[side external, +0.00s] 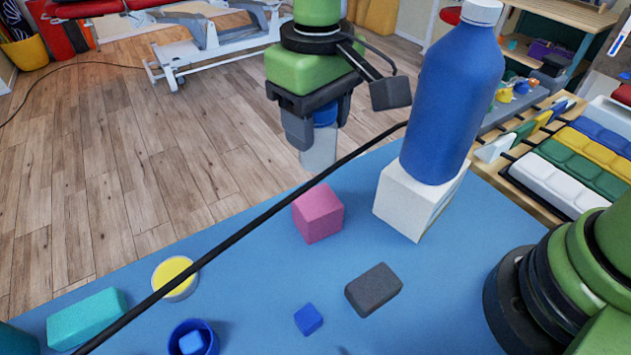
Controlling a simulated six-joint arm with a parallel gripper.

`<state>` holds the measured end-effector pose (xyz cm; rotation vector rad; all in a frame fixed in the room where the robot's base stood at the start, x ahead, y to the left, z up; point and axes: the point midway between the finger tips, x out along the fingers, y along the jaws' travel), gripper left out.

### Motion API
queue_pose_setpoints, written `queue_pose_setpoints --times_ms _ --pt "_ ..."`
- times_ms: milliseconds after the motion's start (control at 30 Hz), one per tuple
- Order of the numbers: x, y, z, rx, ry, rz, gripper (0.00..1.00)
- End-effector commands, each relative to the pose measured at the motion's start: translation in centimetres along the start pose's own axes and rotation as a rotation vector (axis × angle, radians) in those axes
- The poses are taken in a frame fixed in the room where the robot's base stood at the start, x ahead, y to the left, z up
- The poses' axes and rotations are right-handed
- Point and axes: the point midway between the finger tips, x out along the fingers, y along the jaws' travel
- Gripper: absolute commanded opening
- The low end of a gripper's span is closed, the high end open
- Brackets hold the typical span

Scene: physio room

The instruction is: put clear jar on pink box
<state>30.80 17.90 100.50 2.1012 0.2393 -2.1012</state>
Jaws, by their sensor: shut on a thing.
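My gripper (313,128) is at the upper middle of the side external view, pointing down. It is shut on a clear jar (319,152) with a blue lid. The jar hangs upright beyond the pink box, and its upper part is partly hidden by the fingers. The pink box (318,214) is a small cube on the blue table. Its top is bare. In the picture the jar is above the box and apart from it.
A large blue bottle (450,100) stands on a white box (405,201), right of my gripper. A dark grey block (373,290), small blue cube (308,319), blue cup (205,330), yellow-topped round container (174,277) and teal block (87,318) are nearer. A black cable crosses the view.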

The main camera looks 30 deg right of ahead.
Motion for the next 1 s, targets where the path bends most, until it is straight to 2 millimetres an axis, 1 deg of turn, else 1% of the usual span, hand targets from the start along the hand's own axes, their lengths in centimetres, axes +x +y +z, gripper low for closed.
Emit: queue_pose_setpoints --times_ms 33,100,267,400,500,933,967,1000 --pt "1.2 0.0 0.1 0.001 -0.008 0.002 0.25" --pt "2.4 0.0 0.1 0.000 -0.007 0.002 0.25" --pt "4.1 -0.1 0.0 0.000 -0.002 0.000 0.25" --pt "6.2 -0.1 0.1 0.002 -0.006 0.001 0.25" --pt "7.3 -0.1 0.1 0.000 -0.003 0.001 0.25" --pt "8.0 -0.1 0.0 0.002 0.000 0.000 0.25" --pt "8.0 -0.1 0.0 0.002 0.000 -0.001 0.56" --pt "7.9 -0.1 0.0 0.002 0.000 -0.001 0.65"
